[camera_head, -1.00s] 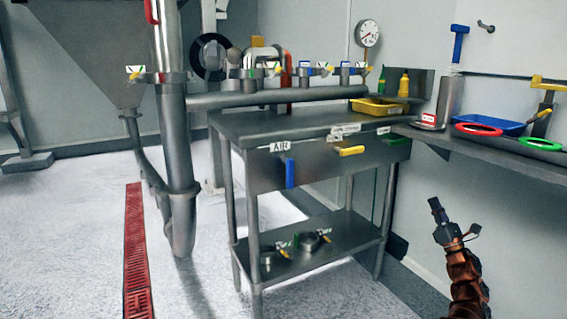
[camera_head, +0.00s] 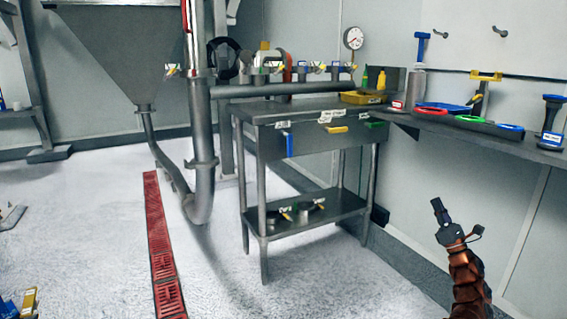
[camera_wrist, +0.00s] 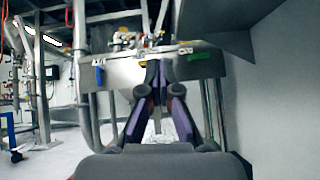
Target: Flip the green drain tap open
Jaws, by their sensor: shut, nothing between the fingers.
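The green tap (camera_head: 376,124) is at the right end of the front panel of the steel table (camera_head: 290,108). It is small, and I cannot tell its handle's angle. It also shows in the wrist view (camera_wrist: 199,56), right of my fingertips. A yellow tap (camera_head: 336,130) is in the middle of the panel, its handle pointing sideways. A blue tap (camera_head: 289,144) is at the left, its handle hanging down. My gripper (camera_head: 437,204) is shut and empty, apart from the table, lower right of it in the head view. The fingers also show in the wrist view (camera_wrist: 158,68).
A lower table shelf (camera_head: 320,215) holds small fittings. A large pipe (camera_head: 203,150) stands left. The floor before the table is clear.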

